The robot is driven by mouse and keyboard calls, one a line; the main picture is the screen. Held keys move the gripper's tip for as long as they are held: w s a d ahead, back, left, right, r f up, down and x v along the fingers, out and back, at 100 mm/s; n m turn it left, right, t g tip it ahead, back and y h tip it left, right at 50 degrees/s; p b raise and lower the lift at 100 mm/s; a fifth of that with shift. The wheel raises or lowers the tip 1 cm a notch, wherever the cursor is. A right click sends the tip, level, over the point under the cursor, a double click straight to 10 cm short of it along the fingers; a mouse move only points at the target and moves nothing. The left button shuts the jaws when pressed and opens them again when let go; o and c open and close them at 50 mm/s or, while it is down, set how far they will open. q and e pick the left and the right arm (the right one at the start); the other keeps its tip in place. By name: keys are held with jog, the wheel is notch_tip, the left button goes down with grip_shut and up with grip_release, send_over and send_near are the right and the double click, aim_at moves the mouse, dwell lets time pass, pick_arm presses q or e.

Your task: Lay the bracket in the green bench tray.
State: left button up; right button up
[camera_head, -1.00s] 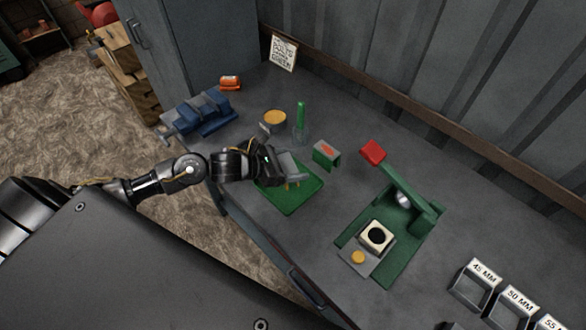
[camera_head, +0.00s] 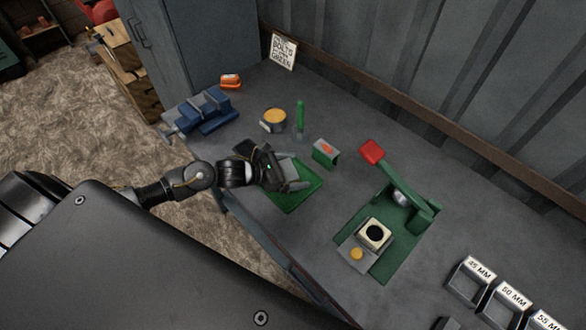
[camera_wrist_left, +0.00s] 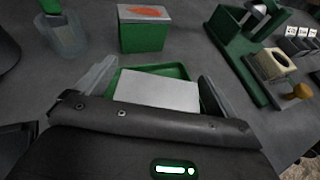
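The green bench tray (camera_head: 314,184) is on the bench left of centre in the head view; its raised rim (camera_wrist_left: 178,71) shows in the wrist view. My left gripper (camera_head: 298,172) is low over the tray. In the wrist view its fingers (camera_wrist_left: 158,80) are spread apart on either side of a flat light-grey piece (camera_wrist_left: 157,92), which looks like the bracket. The piece appears to lie within the tray, with green showing beside it. Its near part is hidden by my gripper. My right gripper is not in view.
A green box with an orange top mark (camera_head: 325,153) stands close behind the tray. A green upright bottle (camera_head: 300,118), a yellow-topped round tin (camera_head: 273,119) and a blue vise (camera_head: 205,110) are farther back. A green lever press (camera_head: 405,215) stands right. Labelled bins (camera_head: 470,283) line the front right.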

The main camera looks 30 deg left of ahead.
pick_arm(q)
jog(key=shift+r+p, duration=0.25)
jog(key=shift+p, duration=0.05)
jog(key=b+v, duration=0.3)
jog(key=v, duration=0.7)
jog(key=shift+s+a+f+b, duration=0.1)
jog(key=shift+s+a+b, duration=0.15)
jog(key=shift+b, duration=0.1)
jog(key=shift+s+a+r, duration=0.35)
jog(key=shift+s+r, duration=0.1)
jog(key=shift+r, duration=0.05)
